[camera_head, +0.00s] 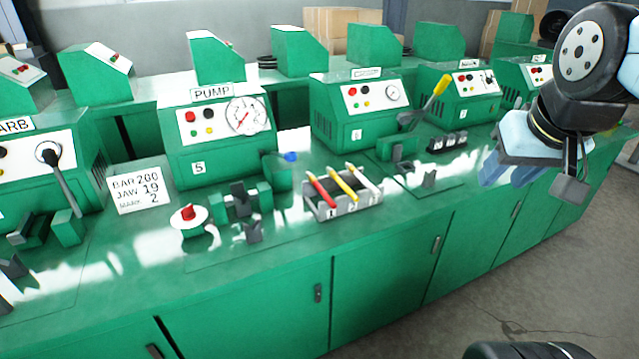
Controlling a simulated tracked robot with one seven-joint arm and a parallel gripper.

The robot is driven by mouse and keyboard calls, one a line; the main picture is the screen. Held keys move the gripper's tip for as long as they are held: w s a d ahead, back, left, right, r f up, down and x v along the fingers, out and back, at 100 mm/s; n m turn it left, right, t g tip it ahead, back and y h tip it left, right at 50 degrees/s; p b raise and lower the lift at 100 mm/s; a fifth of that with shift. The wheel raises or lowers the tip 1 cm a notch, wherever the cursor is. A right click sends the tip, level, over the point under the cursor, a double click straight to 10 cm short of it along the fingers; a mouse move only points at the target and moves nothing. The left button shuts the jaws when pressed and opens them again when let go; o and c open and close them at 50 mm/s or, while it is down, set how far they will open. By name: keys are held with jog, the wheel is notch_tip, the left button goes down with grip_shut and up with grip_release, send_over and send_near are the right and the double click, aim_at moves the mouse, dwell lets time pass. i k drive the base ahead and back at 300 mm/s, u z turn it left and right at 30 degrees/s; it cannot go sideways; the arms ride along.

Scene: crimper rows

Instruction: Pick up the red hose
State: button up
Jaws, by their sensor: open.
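The red hose (321,189) is a thin straight piece lying slanted in a grey rack (350,208) on the green bench. It is the leftmost of three hoses. The yellow hose (343,184) lies beside it in the middle and the white hose (361,178) on the right. The rack's front carries numbers, with 1 below the red hose. My gripper (508,176) is at the upper right, in front of the bench, with blue fingers pointing down. It is open, holds nothing visible, and is well to the right of the rack.
A green machine marked PUMP (218,130) stands behind and left of the rack. A red button (188,215) and a small green clamp (240,202) are to its left. A yellow-handled lever (434,92) rises behind and right. Cabinets face clear floor (540,270).

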aim_at(310, 177)
jog(key=i, duration=0.85)
jog(key=z, duration=0.05)
